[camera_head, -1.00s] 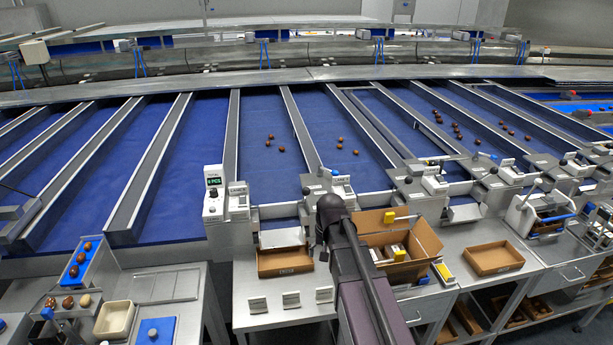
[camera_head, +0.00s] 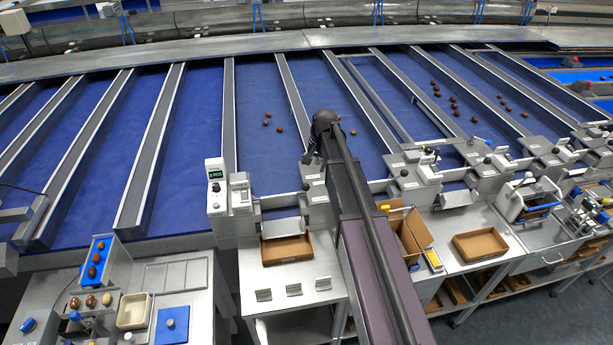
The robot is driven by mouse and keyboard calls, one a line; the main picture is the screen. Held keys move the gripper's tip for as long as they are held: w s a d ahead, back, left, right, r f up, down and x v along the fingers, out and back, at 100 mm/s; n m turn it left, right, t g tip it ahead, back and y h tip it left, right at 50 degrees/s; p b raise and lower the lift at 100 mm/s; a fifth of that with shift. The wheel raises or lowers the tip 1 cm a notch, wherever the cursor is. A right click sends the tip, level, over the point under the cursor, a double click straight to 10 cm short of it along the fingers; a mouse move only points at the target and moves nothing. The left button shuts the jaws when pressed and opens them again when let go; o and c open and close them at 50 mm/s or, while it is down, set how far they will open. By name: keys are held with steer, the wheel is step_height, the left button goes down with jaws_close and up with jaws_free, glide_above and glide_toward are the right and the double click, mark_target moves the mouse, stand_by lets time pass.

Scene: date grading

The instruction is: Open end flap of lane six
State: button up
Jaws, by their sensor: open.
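Blue sorting lanes with grey dividers run toward me. No lane number is readable, so I cannot tell which is lane six. A silver end flap (camera_head: 285,227) hangs tilted at the end of the lane left of my arm, above a brown tray (camera_head: 287,249). Another silver flap (camera_head: 456,199) is at a lane end to the right. My gripper (camera_head: 308,158) shows only as a small dark part below my arm's dark joint, over the lane-end fittings (camera_head: 314,183). It is open; its fingers are mostly hidden, and contact cannot be told.
An open cardboard box (camera_head: 410,232) stands right of my arm, partly covered by it. A brown tray (camera_head: 480,244) lies further right. A display unit (camera_head: 216,188) stands at left. Several dates lie in the lanes. A cream tub (camera_head: 134,311) and blue pad (camera_head: 173,325) are lower left.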

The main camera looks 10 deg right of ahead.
mark_target(307, 184)
steer(key=shift+w+r, duration=0.4)
steer(key=shift+w, duration=0.15)
steer(key=shift+f, duration=0.1)
steer(key=f+b, duration=0.4)
steer(key=w+a+f+b, duration=0.1)
steer(key=f+b, duration=0.4)
steer(key=a+f+b, duration=0.1)
steer(key=f+b, duration=0.3)
steer(key=shift+w+a+f, duration=0.1)
steer(key=shift+w+f, duration=0.05)
stand_by(0.6)
stand_by(0.4)
jaws_close()
